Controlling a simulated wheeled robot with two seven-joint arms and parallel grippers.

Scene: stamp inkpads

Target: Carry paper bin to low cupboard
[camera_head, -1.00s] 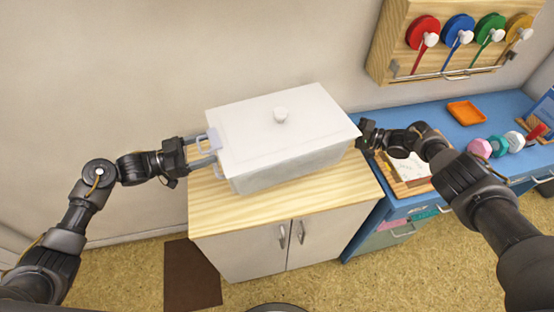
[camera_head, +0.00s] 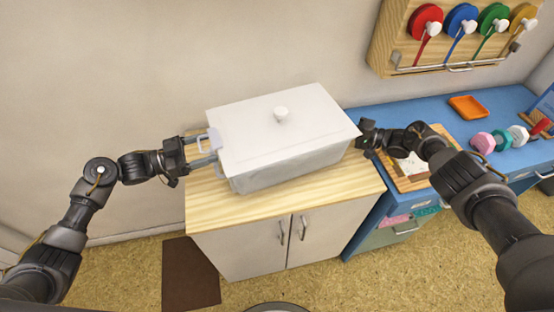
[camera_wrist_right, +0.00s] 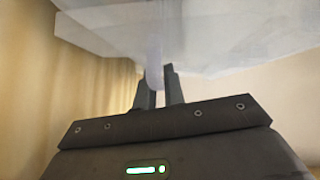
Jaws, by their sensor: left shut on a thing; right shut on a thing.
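The paper bin is a white lidded box (camera_head: 285,135) with a round knob, above the light wood top of the low cupboard (camera_head: 235,212). The cupboard has two pale doors with metal handles. My left gripper (camera_head: 207,152) is shut on the bin's left handle. My right gripper (camera_head: 363,135) is at the bin's right end, its fingertips partly hidden in the head view. In the right wrist view my right gripper (camera_wrist_right: 160,78) is shut on a pale handle below the bin (camera_wrist_right: 200,30). I cannot tell whether the bin's underside touches the cupboard top.
A blue desk (camera_head: 440,120) adjoins the cupboard on the right, with an orange tray (camera_head: 467,107), a wooden board (camera_head: 410,178) and several coloured stamps. A wooden wall rack (camera_head: 400,60) holds coloured reels above. A brown mat (camera_head: 190,275) lies on the floor.

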